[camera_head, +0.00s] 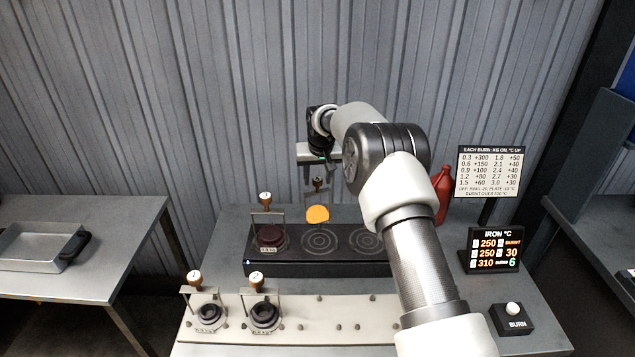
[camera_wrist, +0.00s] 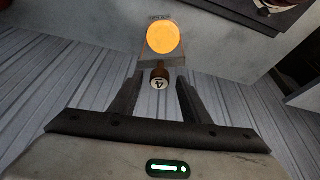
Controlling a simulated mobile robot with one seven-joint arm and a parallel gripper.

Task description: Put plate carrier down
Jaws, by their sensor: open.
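A plate carrier with a glowing orange disc (camera_head: 317,213) is at the back of the bench, behind the black block. Its small knob shows above it in the head view. In the wrist view the orange disc (camera_wrist: 163,36) and the knob marked 4 (camera_wrist: 160,78) are in line with my gripper (camera_wrist: 158,92). The fingers are apart, with the knob between their tips and a gap on each side. In the head view my gripper (camera_head: 318,168) is above the carrier. Whether the carrier's base rests on the bench is hard to tell.
The black block (camera_head: 318,268) has a dark carrier (camera_head: 268,236) at its left and bare rings beside it. Two dark carriers stand on the white rack (camera_head: 330,325). A red bottle (camera_head: 441,192), sign (camera_head: 490,172), display (camera_head: 490,250) and BURN button (camera_head: 512,318) stand at right.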

